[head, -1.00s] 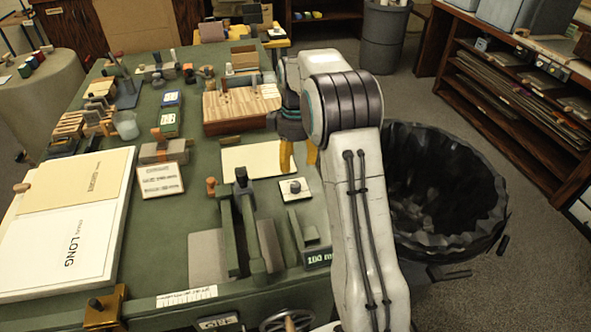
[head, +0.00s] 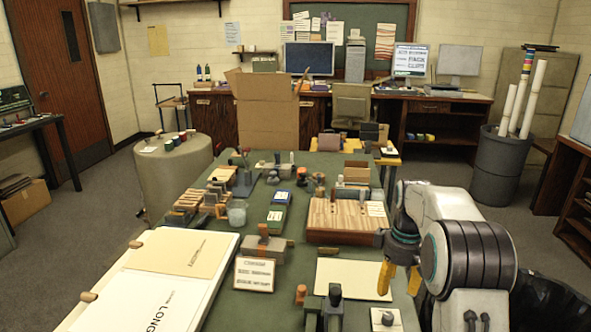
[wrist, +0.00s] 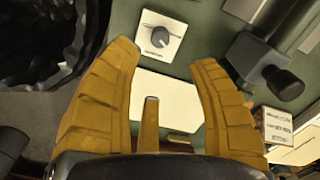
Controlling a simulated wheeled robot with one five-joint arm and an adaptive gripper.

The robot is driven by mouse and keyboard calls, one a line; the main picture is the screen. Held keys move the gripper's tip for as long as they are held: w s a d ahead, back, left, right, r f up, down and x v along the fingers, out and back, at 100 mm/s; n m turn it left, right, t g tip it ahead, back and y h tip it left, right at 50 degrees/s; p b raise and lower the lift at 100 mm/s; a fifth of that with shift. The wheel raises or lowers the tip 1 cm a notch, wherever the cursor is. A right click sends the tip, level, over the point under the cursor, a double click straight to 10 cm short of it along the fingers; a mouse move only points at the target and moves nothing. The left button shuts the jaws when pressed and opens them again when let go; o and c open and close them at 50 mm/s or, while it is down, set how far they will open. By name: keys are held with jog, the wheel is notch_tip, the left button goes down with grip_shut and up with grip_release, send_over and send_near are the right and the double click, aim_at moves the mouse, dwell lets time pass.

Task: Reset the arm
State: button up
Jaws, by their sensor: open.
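My arm reaches over the right side of the green table. My gripper (head: 400,280) hangs fingers down at the right edge of a cream sheet (head: 345,279) in the head view.
A wooden board (head: 340,217) stands on the table left of my gripper. A green clamp-like tool (head: 333,308) is at the front. A large white board (head: 150,290) covers the front left. A black-lined bin (head: 550,305) is at right. Carpet is open at far left.

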jog(key=s+f+m, duration=0.1)
jog(key=f, duration=0.1)
jog(key=s+f+m, duration=0.1)
jog(key=m, duration=0.1)
jog(key=s+f+m, duration=0.1)
jog(key=f, duration=0.1)
jog(key=shift+s+a+f+m+g, duration=0.3)
jog(key=shift+a+g, duration=0.1)
jog(key=s+a+r+p, duration=0.1)
jog(key=s+a+r, duration=0.2)
jog(key=s, duration=0.5)
jog(key=s+a+r+m+p, duration=0.1)
jog(key=s+a+r, duration=0.15)
jog(key=s, duration=0.55)
jog(key=s+a+r+p, duration=0.15)
jog(key=s+r, duration=0.25)
jog(key=s, duration=0.4)
notch_tip(320, 180, up, 7)
jog(key=s+a+n+t+p, duration=0.1)
jog(key=a+t+p, duration=0.1)
jog(key=a+t, duration=0.1)
jog(key=shift+s+t, duration=0.35)
jog(key=shift+t, duration=0.25)
